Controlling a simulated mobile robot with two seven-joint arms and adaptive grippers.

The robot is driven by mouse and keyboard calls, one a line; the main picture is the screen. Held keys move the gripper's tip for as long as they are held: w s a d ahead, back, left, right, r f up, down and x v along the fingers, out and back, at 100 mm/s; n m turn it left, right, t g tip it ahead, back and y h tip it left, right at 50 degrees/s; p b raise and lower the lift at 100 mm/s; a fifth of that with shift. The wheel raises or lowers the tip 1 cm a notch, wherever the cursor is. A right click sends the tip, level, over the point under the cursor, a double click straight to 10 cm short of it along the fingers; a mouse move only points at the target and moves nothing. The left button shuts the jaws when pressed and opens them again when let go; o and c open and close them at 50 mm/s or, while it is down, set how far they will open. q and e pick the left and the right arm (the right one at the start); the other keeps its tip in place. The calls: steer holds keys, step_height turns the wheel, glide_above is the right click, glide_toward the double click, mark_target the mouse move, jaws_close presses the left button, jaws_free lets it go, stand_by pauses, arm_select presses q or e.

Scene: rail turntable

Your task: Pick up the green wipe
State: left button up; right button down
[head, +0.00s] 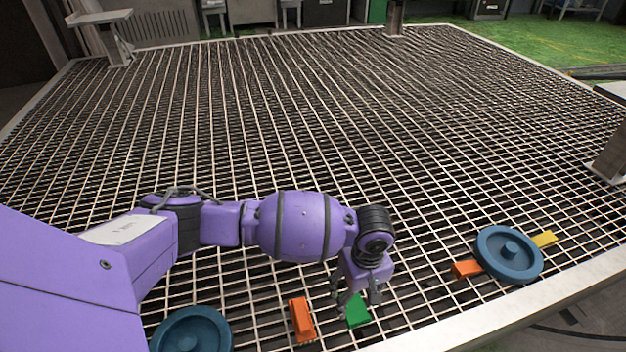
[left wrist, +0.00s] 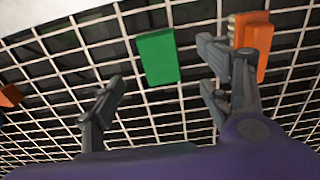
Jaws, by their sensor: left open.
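The green wipe (head: 358,312) is a flat green block lying on the grating near its front edge. My left gripper (head: 358,297) hangs over it, pointing down, with its fingers apart and empty. In the left wrist view the green wipe (left wrist: 158,57) shows whole, lying between and beyond the spread fingertips (left wrist: 160,80). I see no contact between the fingers and the wipe. My right gripper is in neither view.
An orange block (head: 301,320) lies just left of the wipe. It shows behind a finger in the left wrist view (left wrist: 262,62). The grating behind is clear.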

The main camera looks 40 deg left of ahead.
mark_target(356, 312)
arm_select(q)
step_height(356, 312, down, 2)
steer(key=shift+w+f+b, duration=0.1)
steer(key=shift+b, duration=0.3)
steer(key=f+b, duration=0.2)
steer(key=f, duration=0.1)
steer(key=f+b, duration=0.1)
steer(key=f, duration=0.1)
steer(key=shift+d, duration=0.25)
steer(key=shift+r, duration=0.1)
steer(key=shift+c, duration=0.6)
steer(key=c, duration=0.9)
